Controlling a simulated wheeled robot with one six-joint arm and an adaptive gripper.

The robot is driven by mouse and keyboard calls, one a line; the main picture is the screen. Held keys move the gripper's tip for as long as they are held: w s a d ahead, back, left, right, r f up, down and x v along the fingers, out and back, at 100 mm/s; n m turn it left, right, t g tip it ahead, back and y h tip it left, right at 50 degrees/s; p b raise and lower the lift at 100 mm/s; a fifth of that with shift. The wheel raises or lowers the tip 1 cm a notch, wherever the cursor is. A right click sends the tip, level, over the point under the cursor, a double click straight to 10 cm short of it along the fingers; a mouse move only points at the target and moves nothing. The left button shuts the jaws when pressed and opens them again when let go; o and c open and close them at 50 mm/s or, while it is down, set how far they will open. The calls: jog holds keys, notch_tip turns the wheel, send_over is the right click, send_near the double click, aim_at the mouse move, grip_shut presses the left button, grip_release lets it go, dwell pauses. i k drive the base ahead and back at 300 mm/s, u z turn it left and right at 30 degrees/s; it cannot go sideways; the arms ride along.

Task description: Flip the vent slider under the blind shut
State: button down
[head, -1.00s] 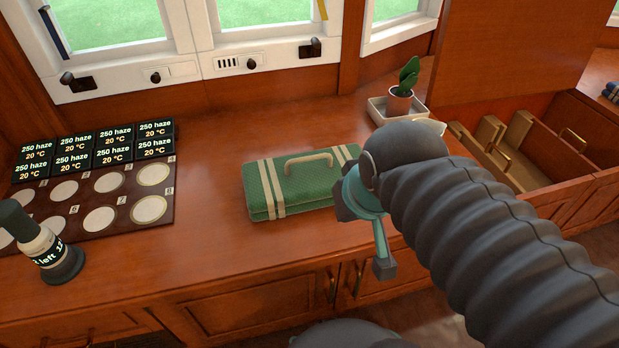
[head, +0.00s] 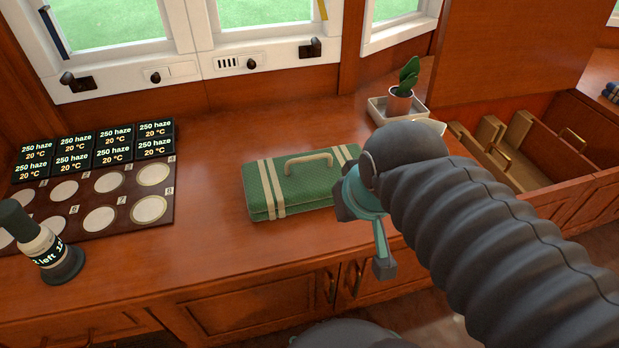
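Two vent sliders sit on the white lower rails of the windows. The left vent slider (head: 155,77) has its dark knob at the left of its plate, with no slots showing. The right vent slider (head: 252,64) has its knob at the right, with dark slots bare to its left. No blind is clearly visible, so I cannot tell which slider is under it. My gripper (head: 366,235) hangs at the front edge of the counter, right of the green case and well away from both sliders. It holds nothing that I can see; its finger opening is unclear.
A green striped case (head: 300,185) lies on the counter (head: 215,225). A dark board (head: 125,225) with white discs and labelled black blocks is at left, beside a labelled dark-capped bottle (head: 45,250). A potted plant (head: 401,98) stands in a tray. Open drawers (head: 540,150) are at right.

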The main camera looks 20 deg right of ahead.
aim_at(250, 61)
jog(key=u, duration=0.7)
jog(key=k, duration=1)
jog(key=z, duration=0.75)
jog(key=i, duration=1)
jog(key=u, duration=0.05)
